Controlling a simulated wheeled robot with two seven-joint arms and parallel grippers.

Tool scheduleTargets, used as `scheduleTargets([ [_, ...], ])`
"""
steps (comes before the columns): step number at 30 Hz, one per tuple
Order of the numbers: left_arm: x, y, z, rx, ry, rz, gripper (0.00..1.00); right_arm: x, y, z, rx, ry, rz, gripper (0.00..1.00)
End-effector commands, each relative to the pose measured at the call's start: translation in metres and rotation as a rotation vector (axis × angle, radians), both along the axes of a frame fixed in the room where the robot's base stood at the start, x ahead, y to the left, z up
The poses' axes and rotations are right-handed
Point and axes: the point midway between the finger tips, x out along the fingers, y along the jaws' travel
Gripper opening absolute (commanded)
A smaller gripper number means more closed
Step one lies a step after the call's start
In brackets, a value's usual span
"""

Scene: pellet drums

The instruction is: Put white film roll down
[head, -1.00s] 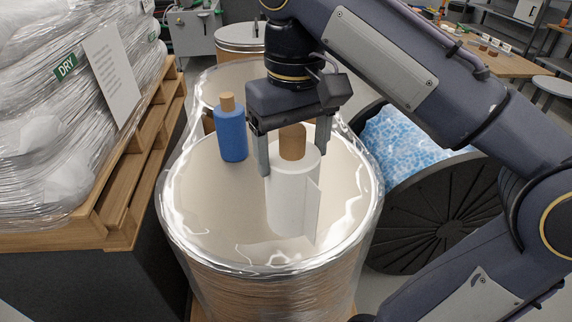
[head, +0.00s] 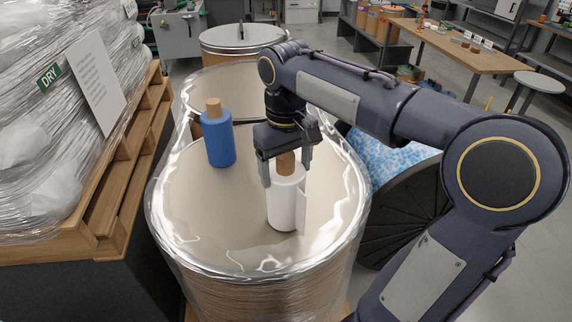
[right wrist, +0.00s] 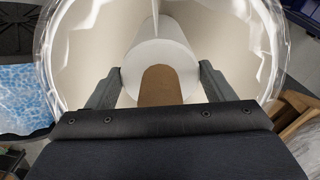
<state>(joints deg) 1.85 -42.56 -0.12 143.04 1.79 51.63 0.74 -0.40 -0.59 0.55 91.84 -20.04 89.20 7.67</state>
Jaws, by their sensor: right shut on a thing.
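The white film roll (head: 286,205) is upright, with a brown core (head: 285,164) sticking out of its top and a loose flap of film at its right side. My right gripper (head: 286,168) comes down from above and is shut on it, one finger on each side of its upper end. The roll is over the beige top of the front drum (head: 215,245); its lower end looks at or very near that surface, but I cannot tell if it touches. The right wrist view also shows the white roll (right wrist: 160,55) between the fingers (right wrist: 160,88). My left gripper is not in view.
A blue roll (head: 219,140) stands upright on the drums' left side. A lidded drum (head: 243,38) is behind. A wrapped pallet load (head: 60,110) is at the left.

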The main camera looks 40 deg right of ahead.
Motion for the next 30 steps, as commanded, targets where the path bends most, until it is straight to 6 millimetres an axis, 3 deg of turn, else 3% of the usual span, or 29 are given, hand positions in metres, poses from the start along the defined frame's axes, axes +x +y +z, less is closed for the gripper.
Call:
scheduleTargets([
  [11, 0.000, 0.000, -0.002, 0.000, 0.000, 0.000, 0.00, 0.000, 0.000, -0.004, 0.001, -0.003, 0.000, 0.11],
  [12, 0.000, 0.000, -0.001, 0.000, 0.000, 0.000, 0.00, 0.000, 0.000, -0.004, 0.000, -0.001, 0.000, 0.78],
  [16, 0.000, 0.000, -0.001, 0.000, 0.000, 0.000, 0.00, 0.000, 0.000, -0.004, 0.000, -0.001, 0.000, 0.95],
  [25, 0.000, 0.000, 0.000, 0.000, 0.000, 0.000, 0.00, 0.000, 0.000, -0.003, 0.000, -0.001, 0.000, 0.97],
  [30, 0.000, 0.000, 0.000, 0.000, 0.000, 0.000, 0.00, 0.001, 0.000, 0.012, 0.001, -0.004, 0.000, 0.97],
])
